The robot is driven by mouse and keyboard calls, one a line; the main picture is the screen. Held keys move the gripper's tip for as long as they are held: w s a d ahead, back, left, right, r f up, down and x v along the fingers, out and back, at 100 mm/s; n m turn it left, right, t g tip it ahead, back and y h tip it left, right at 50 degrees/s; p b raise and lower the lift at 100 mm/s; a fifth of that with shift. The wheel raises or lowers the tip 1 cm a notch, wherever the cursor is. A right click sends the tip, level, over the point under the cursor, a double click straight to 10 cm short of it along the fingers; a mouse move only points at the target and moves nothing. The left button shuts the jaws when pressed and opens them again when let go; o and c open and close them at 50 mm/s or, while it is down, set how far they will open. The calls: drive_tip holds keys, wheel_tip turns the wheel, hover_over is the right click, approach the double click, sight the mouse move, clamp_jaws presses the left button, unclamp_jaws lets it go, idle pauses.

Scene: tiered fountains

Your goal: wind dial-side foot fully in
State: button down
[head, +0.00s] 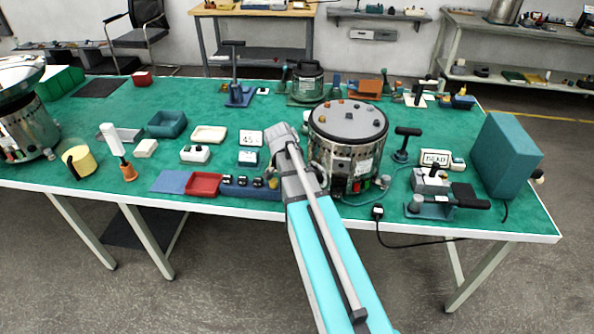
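The grey end of my arm with my gripper (284,143) is just left of the drum. The fingers are not distinguishable, and I cannot tell whether they touch anything.
Left of my arm are a red tray (203,185), a blue mat (170,182) and number cards (250,138). A cable hangs over the front edge.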

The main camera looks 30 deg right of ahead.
drive_tip(key=shift+w, duration=0.1)
drive_tip(key=shift+c, duration=1.6)
unclamp_jaws()
drive_tip(key=shift+m, duration=0.3)
